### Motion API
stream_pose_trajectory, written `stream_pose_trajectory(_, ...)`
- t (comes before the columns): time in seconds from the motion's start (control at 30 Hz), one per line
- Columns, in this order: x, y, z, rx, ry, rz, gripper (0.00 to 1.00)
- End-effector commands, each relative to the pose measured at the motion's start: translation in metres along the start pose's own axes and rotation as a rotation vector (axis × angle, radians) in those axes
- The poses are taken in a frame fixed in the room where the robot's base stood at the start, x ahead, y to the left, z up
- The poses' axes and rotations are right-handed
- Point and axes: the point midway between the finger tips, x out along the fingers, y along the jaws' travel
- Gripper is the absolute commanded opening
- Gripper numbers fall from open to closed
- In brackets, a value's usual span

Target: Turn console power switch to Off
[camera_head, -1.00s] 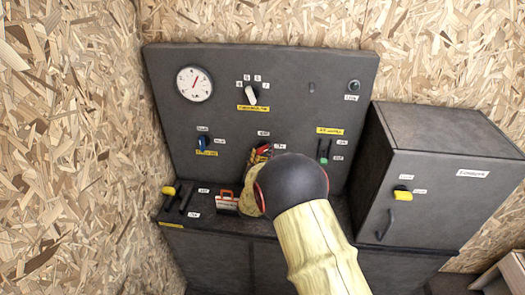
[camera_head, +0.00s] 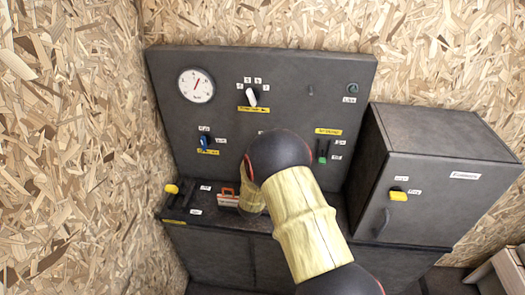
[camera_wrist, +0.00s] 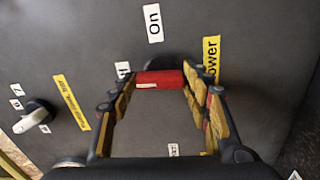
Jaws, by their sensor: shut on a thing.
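The red power switch handle (camera_wrist: 160,79) shows in the wrist view, lying crosswise between my fingertips. My gripper (camera_wrist: 161,83) is shut on it, a finger at each end. A white "On" label (camera_wrist: 153,23) is above the handle. A partly hidden white label (camera_wrist: 123,69) is left of it, and a yellow label ending in "ower" (camera_wrist: 211,57) is right of it. In the head view the handle and my fingers are hidden behind my arm, in front of the dark console (camera_head: 285,80).
The console also bears a gauge (camera_head: 196,85), a white selector knob (camera_head: 252,96), a blue switch (camera_head: 206,143) and a green-tipped lever (camera_head: 323,158). A yellow-tipped lever (camera_head: 171,188) is lower left. A dark cabinet (camera_head: 430,180) with a yellow knob (camera_head: 398,196) stands to the right.

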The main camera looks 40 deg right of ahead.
Motion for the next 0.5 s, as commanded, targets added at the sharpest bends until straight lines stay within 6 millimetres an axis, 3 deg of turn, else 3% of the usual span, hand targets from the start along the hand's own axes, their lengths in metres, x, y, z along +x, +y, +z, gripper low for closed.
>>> stream_pose_trajectory(0.5, -0.0001, -0.0005, -0.001, -0.124, 0.002, -0.001, 0.23)
